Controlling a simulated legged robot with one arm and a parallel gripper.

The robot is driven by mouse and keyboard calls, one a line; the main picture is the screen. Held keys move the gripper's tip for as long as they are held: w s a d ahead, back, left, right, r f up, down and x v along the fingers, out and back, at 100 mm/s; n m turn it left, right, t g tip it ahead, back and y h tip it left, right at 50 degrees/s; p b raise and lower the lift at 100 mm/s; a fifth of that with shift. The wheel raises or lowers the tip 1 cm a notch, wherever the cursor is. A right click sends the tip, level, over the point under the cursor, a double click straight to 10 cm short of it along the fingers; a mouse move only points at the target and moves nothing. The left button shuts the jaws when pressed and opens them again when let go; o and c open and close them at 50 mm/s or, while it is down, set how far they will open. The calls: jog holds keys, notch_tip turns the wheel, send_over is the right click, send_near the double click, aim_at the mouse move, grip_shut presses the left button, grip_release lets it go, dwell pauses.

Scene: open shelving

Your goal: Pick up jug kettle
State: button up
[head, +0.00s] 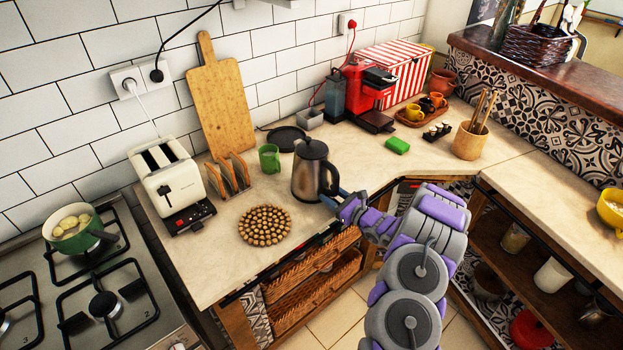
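The jug kettle (308,174) is brushed metal with a black lid and a black handle on its right side. It stands upright on the beige counter, near the front edge. My gripper (331,199) is at the kettle's lower right, close to the bottom of the handle. Its bluish fingers are small in view and partly run together with the handle. I cannot tell whether they touch the handle or whether they are open or shut.
A round mat of brown balls (265,225) lies left of the kettle. A green mug (269,158), a wooden rack (229,175) and a toaster (170,181) stand further left. A dark round plate (286,138) lies behind.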

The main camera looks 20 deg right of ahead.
jog(key=shift+d+f, duration=0.1)
jog(key=shift+d, duration=0.6)
jog(key=c, duration=0.4)
jog(key=shift+a, duration=0.25)
jog(key=c, duration=0.3)
jog(key=shift+a, duration=0.35)
grip_shut()
jog(key=shift+d, duration=0.3)
